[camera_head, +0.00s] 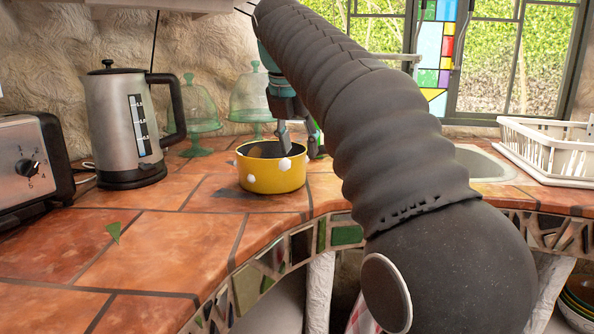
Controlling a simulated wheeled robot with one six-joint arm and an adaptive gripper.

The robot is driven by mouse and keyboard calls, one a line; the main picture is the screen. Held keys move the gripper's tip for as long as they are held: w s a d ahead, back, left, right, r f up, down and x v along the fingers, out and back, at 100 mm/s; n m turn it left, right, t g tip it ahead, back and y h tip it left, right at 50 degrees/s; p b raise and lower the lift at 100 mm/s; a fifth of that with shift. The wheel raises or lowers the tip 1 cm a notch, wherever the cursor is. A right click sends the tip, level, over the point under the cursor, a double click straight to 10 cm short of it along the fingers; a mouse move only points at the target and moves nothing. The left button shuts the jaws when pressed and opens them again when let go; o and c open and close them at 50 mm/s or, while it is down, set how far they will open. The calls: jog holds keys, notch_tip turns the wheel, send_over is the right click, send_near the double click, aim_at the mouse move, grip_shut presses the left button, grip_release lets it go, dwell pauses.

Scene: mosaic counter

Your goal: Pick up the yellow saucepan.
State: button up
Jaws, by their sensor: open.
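The yellow saucepan (271,176) stands upright on the tiled counter, near its curved front edge. It has white dots and a dark inside. My gripper (298,142) is at the pan's right side, pointing down. One finger reaches over or into the pan's mouth, and the other is at or just outside the right rim. The jaws are open. Whether either finger touches the wall cannot be told. No handle shows; the right side of the pan is partly hidden behind my gripper and arm.
A steel kettle (118,125) and a toaster (28,165) stand to the left. Green glass stands with domes (196,112) are behind the pan. A sink (484,166) and white dish rack (549,146) are at right. The counter at front left (170,250) is mostly clear.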

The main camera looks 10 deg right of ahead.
aim_at(304, 164)
jog(key=x, duration=0.2)
jog(key=b+x, duration=0.1)
jog(key=x, duration=0.1)
jog(key=shift+w+d+f, duration=0.2)
jog(key=shift+d+f, duration=0.1)
jog(key=shift+d, duration=0.05)
grip_shut()
jog(key=shift+r, duration=0.15)
